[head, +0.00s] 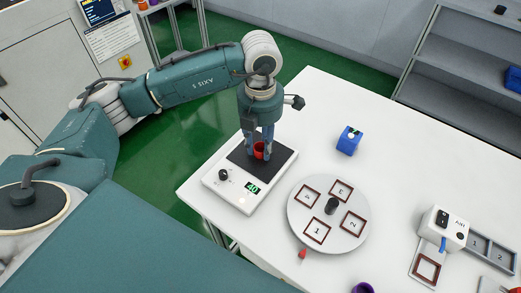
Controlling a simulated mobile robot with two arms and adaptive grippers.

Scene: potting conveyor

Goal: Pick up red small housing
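The small red housing (260,150) is a little cup on the black plate of a white device (221,196) with a knob and a green-lit display. My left gripper (259,148) points down over it, with its fingers around the housing's sides. The fingers partly hide the housing, and I cannot tell whether they press on it or stand slightly apart. I also cannot tell whether the housing is touching the plate. My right gripper is not in view.
A round grey turntable (328,246) with numbered square places and a dark centre knob is right of the device. A blue box (348,140) stands behind it. A white unit (444,228) and a numbered grey tray (503,257) are at right. The back right table is clear.

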